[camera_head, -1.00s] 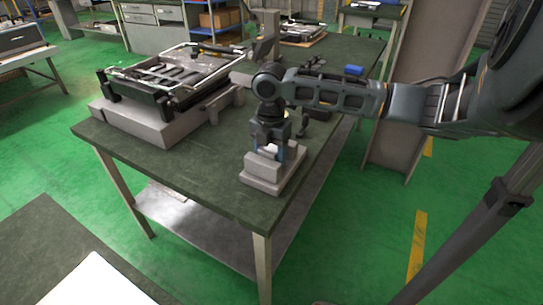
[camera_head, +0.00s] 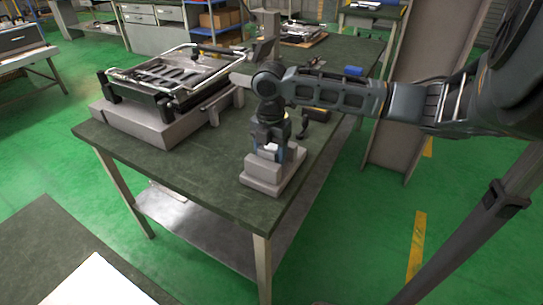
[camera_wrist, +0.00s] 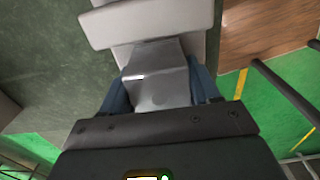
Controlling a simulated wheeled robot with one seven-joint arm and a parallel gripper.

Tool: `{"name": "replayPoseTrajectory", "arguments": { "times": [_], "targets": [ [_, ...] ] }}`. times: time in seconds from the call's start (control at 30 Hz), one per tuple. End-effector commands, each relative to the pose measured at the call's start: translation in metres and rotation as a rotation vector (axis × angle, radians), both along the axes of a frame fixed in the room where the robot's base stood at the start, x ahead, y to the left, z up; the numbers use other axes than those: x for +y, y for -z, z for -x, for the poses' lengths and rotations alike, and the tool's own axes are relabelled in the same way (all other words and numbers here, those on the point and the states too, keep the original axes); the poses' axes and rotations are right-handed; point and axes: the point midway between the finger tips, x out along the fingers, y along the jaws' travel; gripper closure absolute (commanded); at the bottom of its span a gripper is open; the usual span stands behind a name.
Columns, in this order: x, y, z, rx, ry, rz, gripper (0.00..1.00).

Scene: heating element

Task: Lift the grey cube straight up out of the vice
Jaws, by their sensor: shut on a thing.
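The grey cube (camera_wrist: 160,82) is between the two blue fingers of my gripper (camera_wrist: 161,92) in the wrist view, and the gripper is shut on it. The light grey vice (camera_wrist: 150,22) lies just beyond the cube. In the head view the vice (camera_head: 262,186) stands near the table's right front corner, with my gripper (camera_head: 271,146) pointing down right over it. A small pale patch of the cube (camera_head: 270,149) shows between the fingers there. I cannot tell whether the cube's lower part is still between the vice jaws.
The dark green worktable (camera_head: 190,170) carries a grey block with a black and metal frame (camera_head: 165,75) at the left. A dark tool (camera_head: 317,114) and a blue item (camera_head: 354,70) lie behind the vice. The table front is clear.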

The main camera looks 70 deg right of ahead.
Motion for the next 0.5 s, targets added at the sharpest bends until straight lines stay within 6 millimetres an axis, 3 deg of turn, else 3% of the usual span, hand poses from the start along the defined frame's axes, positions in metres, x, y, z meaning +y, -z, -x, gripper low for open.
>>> {"name": "replayPoseTrajectory", "arguments": {
  "times": [0.5],
  "targets": [
    [0.000,-0.025,0.000,-0.001,0.000,0.001,0.89]
  ]
}}
